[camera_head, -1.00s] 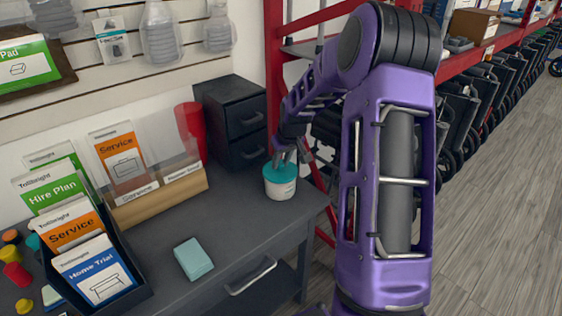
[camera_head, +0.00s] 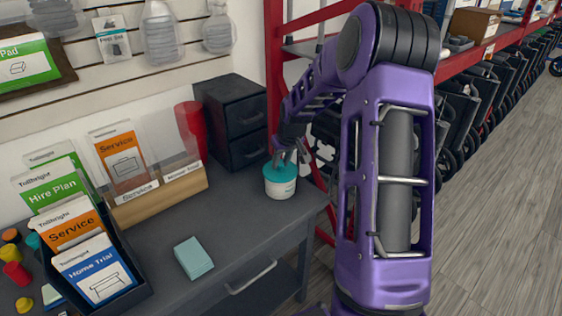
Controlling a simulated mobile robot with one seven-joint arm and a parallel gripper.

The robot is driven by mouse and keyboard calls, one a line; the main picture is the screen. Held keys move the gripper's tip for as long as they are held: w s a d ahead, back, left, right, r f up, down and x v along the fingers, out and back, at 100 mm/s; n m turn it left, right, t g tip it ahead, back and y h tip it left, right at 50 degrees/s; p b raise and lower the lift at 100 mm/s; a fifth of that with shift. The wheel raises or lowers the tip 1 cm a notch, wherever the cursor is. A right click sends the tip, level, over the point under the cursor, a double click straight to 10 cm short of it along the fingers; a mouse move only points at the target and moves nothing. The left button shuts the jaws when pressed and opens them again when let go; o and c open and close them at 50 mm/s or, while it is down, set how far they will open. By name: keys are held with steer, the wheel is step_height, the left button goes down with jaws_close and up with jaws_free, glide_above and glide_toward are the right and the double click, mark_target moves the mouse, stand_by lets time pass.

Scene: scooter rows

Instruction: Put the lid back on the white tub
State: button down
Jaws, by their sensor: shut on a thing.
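The white tub (camera_head: 280,187) stands upright near the right end of the dark grey desk. The teal lid (camera_head: 281,171) sits at the tub's top, level as far as I can see. My gripper (camera_head: 283,161) comes down from above and is shut on the lid. The fingertips are small in this view and partly hidden by the gripper body. I cannot tell whether the lid is fully seated on the rim.
A small black drawer unit (camera_head: 234,120) stands just behind and left of the tub. A wooden leaflet holder (camera_head: 158,197), a teal block (camera_head: 193,258) and a leaflet rack (camera_head: 118,290) are on the desk (camera_head: 232,224). A red shelf frame (camera_head: 274,60) rises behind.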

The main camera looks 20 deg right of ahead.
stand_by(0.3)
steer(key=shift+c, duration=0.4)
jaws_free()
steer(key=shift+r, duration=0.1)
steer(key=shift+r+p, duration=2.5)
steer(key=shift+r, duration=0.9)
jaws_close()
